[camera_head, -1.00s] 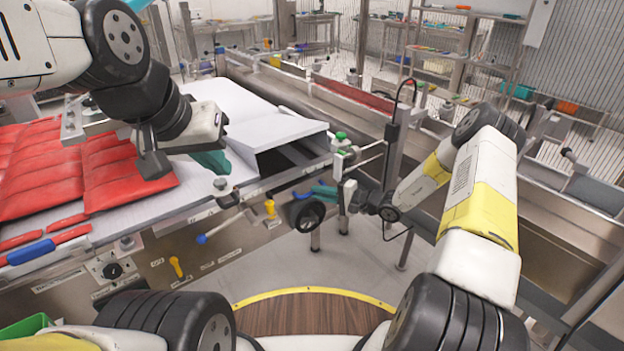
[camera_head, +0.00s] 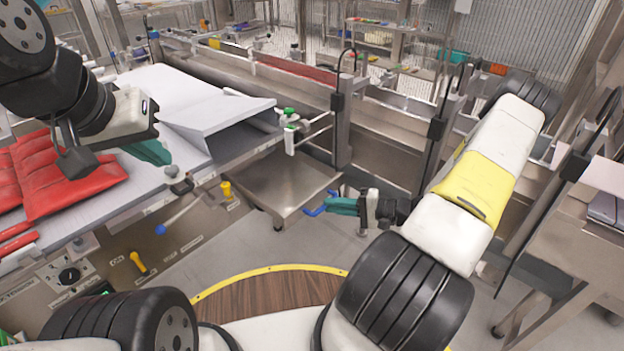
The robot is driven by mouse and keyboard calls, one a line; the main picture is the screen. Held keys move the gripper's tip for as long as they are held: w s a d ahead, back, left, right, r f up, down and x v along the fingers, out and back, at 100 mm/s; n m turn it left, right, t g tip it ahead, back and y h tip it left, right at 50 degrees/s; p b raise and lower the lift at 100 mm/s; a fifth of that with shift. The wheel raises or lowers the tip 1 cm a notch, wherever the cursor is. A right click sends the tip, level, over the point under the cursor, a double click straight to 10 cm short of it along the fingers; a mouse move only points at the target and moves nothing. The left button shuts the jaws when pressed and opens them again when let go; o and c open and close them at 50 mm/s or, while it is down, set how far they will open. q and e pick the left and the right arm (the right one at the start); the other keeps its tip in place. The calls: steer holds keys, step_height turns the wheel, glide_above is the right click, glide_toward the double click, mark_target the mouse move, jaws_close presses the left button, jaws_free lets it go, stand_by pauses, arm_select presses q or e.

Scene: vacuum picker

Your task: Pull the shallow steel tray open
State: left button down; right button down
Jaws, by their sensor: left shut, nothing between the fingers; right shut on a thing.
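The shallow steel tray (camera_head: 272,182) stands out from under the end of the machine, its bare flat bottom showing. Its blue handle (camera_head: 316,211) is at the tray's near right corner. My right gripper (camera_head: 332,206) has teal fingers and is shut on the blue handle. My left gripper (camera_head: 152,152) is shut and empty above the white machine top, apart from the tray. The tray's far left part is hidden under the machine's hood.
Red packs (camera_head: 60,180) lie on the machine top (camera_head: 130,190) at the left. A grey hood (camera_head: 215,110) overhangs the tray's back. A steel conveyor (camera_head: 385,145) runs behind. Grey floor (camera_head: 240,245) is clear in front of the tray.

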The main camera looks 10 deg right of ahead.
steer(key=shift+s+d, duration=0.2)
steer(key=shift+s, duration=0.15)
steer(key=c, duration=1.5)
jaws_free()
steer(key=shift+o, duration=0.2)
steer(key=v, duration=0.7)
steer(key=shift+d, duration=0.35)
steer(key=shift+s+r, duration=0.1)
steer(key=shift+r, duration=0.05)
